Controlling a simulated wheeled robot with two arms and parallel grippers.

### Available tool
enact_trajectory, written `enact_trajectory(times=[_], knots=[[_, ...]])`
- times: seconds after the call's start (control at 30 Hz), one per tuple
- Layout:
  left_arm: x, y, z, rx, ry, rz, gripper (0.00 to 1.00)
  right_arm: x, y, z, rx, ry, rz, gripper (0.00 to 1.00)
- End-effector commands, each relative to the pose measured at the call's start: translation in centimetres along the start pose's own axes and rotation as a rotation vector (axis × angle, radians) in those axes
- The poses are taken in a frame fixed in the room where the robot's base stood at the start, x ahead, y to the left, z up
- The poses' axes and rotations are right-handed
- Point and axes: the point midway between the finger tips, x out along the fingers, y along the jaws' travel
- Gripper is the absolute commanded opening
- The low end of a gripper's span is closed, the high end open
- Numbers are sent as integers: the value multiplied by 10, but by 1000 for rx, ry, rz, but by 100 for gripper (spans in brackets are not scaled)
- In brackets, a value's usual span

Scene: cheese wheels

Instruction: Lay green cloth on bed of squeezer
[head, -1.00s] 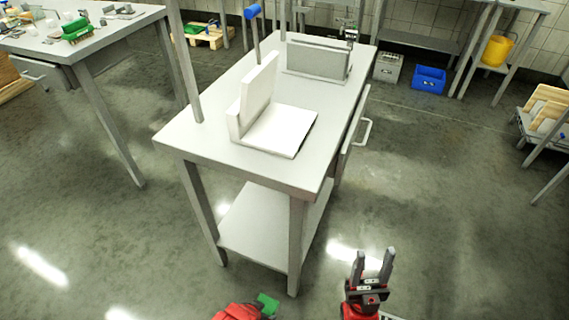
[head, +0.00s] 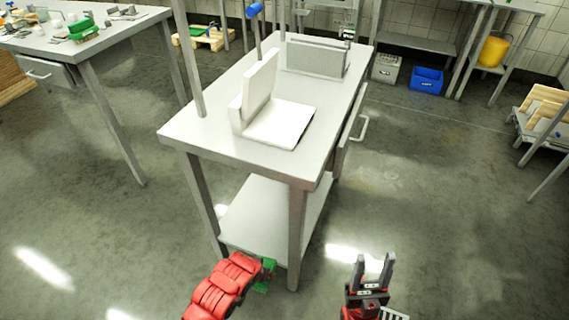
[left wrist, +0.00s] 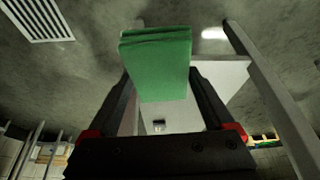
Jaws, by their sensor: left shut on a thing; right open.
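The green cloth (left wrist: 160,62) is folded and held between the fingers of my left gripper (left wrist: 163,88) in the left wrist view. In the head view a bit of the cloth (head: 268,266) shows beyond my red left arm, low in front of the table; the arm hides most of that gripper. The squeezer (head: 257,92) stands on the metal table, its white upright plate raised and its flat white bed (head: 282,124) bare. My right gripper (head: 374,268) is open and empty over the floor, right of the table's near leg.
The squeezer's table (head: 188,134) has a lower shelf (head: 275,215) and a side handle (head: 361,127). A post rises at its left edge. A grey box-like block (head: 316,60) stands behind the squeezer. Another table (head: 110,38) is at the left.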

Motion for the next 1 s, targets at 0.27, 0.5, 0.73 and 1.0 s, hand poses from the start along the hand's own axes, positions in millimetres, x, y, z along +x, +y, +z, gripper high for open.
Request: enact_trajectory(times=[0.27, 0.5, 0.73, 1.0], knots=[[-85, -58, -104, -140, 15, -61, 33, 0, 0, 0, 0, 0, 0, 50], [-153, -105, -142, -242, 9, -103, 33, 0, 0, 0, 0, 0, 0, 50], [-211, -124, -153, -290, 10, -124, 33, 32, 2, -6, 0, 1, 0, 50], [-274, -120, -153, -293, 28, -131, 33, 96, 5, -16, 0, 0, 0, 50]])
